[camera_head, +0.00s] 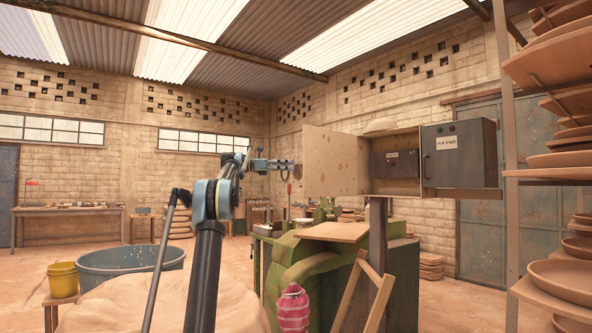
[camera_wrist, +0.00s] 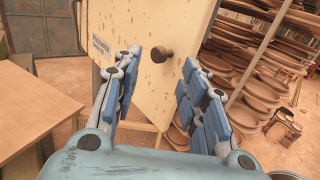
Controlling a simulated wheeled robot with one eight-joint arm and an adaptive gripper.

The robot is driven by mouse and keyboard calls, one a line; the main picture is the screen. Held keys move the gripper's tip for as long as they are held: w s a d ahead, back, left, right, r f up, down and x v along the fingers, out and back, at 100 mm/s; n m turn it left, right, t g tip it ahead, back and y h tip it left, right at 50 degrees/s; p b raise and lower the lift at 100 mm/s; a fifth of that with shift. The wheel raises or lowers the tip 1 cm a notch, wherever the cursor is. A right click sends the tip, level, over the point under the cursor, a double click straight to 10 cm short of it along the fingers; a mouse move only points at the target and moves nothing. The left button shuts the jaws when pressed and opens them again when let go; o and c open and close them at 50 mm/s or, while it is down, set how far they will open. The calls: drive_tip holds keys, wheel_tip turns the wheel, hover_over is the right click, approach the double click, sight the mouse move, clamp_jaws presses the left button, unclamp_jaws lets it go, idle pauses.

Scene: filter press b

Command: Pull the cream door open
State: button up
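The cream door (camera_head: 334,160) stands swung out on the left of a wall-less-looking cabinet (camera_head: 396,186), whose inside shows. The door has brown speckles. In the wrist view the cream door (camera_wrist: 140,75) fills the middle, tilted, with a round brown knob (camera_wrist: 167,53) and a small label at its left edge. My gripper (camera_head: 291,172) is at the door's left side in the head view. In the wrist view my gripper (camera_wrist: 160,75) has its blue-padded fingers spread apart, with the knob seen between and beyond them. Nothing is held. The knob is hidden in the head view.
A dark labelled box (camera_head: 395,163) sits inside the cabinet, and a grey labelled panel (camera_head: 460,154) is at its right. A green machine (camera_head: 300,262) with a wooden board (camera_head: 332,232) stands below. A rack of clay plates (camera_head: 560,160) is at the right.

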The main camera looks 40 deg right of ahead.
drive_tip(key=v, duration=0.4)
drive_tip(key=shift+w+a, duration=0.15)
drive_tip(key=shift+a, duration=0.1)
idle(0.3)
drive_tip(key=s+a+f+m+t+y, duration=0.25)
drive_tip(key=s+a+f+t, duration=0.35)
drive_tip(key=a+f, duration=0.7)
drive_tip(key=s+a+f+m+t+y, duration=0.1)
drive_tip(key=s+a+f+t+y, duration=0.2)
drive_tip(key=s+a+f, duration=0.95)
drive_tip(key=s+a+f+m+t+y, duration=0.1)
drive_tip(key=s+a+f+m+y, duration=0.1)
drive_tip(key=s+a+f, duration=0.4)
drive_tip(key=s+a+f+m+t+y, duration=0.2)
drive_tip(key=s+a+f, duration=0.5)
drive_tip(key=a+f, duration=0.8)
drive_tip(key=s+a+f+m+t+y, duration=0.1)
drive_tip(key=s+a+f+y, duration=0.3)
drive_tip(key=a+f, duration=0.6)
wheel_tip(320, 180, down, 3)
drive_tip(key=s+m, duration=0.1)
drive_tip(key=s, duration=0.1)
drive_tip(key=shift+s+a+t, duration=0.35)
drive_tip(key=shift+s+t, duration=0.05)
